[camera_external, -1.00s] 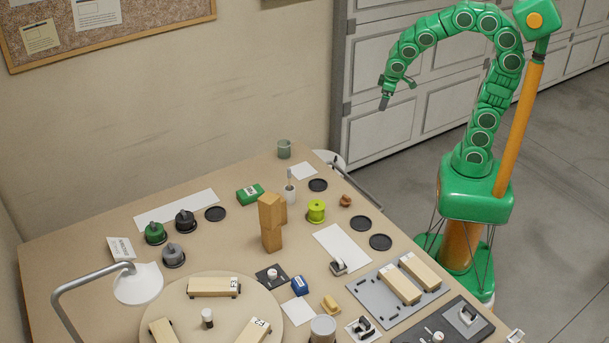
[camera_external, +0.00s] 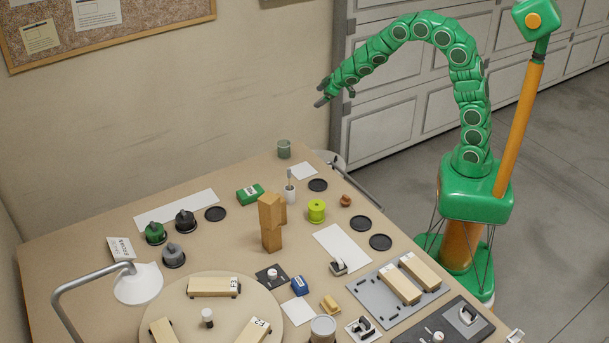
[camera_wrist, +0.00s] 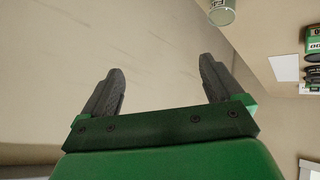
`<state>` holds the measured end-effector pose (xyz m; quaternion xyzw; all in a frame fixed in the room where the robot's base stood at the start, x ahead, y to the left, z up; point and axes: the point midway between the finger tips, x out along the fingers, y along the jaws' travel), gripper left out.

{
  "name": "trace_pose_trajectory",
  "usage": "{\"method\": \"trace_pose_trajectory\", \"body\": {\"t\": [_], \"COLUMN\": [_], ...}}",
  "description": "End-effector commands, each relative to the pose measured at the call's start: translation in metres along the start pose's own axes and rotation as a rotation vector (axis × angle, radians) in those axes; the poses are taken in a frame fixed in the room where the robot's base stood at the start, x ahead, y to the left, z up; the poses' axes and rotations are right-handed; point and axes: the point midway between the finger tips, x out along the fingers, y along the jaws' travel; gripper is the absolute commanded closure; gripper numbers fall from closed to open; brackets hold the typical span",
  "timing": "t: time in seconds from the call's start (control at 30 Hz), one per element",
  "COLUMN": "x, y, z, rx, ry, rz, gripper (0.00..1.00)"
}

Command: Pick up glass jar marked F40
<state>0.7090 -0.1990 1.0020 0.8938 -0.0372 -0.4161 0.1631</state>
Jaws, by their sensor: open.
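A grey-green glass jar (camera_external: 284,148) stands upright at the far corner of the table; no mark on it is readable in the external view. A similar greenish vessel (camera_wrist: 221,12) shows at the top edge of the wrist view, partly cut off, with a label too small to read. My gripper (camera_external: 322,92) is in the air above and to the right of the jar, pointing left, apart from everything. In the wrist view my gripper (camera_wrist: 160,68) has its two fingers spread with nothing between them.
A white cup with a brush (camera_external: 290,192), a green box (camera_external: 250,194) and a black disc (camera_external: 318,185) are near the jar. A round grey-lidded container (camera_external: 323,328) is at the front. The wall is behind the jar.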

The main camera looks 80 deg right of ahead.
Motion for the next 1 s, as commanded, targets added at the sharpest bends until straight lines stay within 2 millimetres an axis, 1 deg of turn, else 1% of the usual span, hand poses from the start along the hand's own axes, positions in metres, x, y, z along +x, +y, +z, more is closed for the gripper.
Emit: {"method": "trace_pose_trajectory", "body": {"t": [0.03, 0.1, 0.3, 0.37, 0.5, 0.57, 0.8, 1.0], "x": [0.013, 0.03, 0.074, 0.086, 0.114, 0.124, 0.161, 0.182], "y": [0.001, -0.001, -0.011, -0.014, -0.026, -0.031, -0.059, -0.085], "z": [-0.001, -0.005, -0.012, -0.014, -0.015, -0.013, -0.003, 0.01], "rx": [-0.006, -0.017, -0.045, -0.051, -0.063, -0.065, -0.066, -0.051], "ry": [0.02, 0.053, 0.152, 0.181, 0.25, 0.277, 0.386, 0.475], "rz": [-0.011, -0.031, -0.101, -0.123, -0.187, -0.215, -0.348, -0.469], "gripper": [0.06, 0.06, 0.06, 0.06, 0.06, 0.06, 0.06, 0.06]}}
